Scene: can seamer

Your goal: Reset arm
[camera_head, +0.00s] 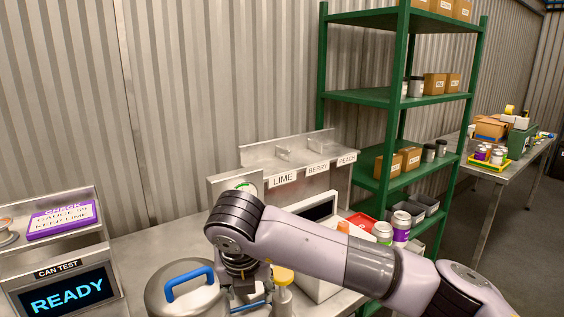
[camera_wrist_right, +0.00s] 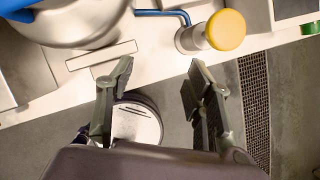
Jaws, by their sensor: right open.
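My right arm reaches in from the right in the head view, over the steel bench (camera_head: 150,243). Its gripper (camera_head: 243,283) points down and is mostly hidden behind the wrist. In the right wrist view the two fingers of the right gripper (camera_wrist_right: 160,78) are spread apart with nothing between them, near the bench edge. A post with a yellow knob (camera_head: 283,275) stands just right of the gripper; the knob also shows in the wrist view (camera_wrist_right: 226,30). A blue bar (camera_wrist_right: 163,14) is beside it. My left gripper is not in view.
A steel lidded vessel (camera_head: 168,300) with a blue handle stands left of the gripper. A can tester (camera_head: 70,290) reading READY is at far left. Cans (camera_head: 401,226) stand behind my right arm. A green shelf (camera_head: 400,100) and another table (camera_head: 505,170) are further back.

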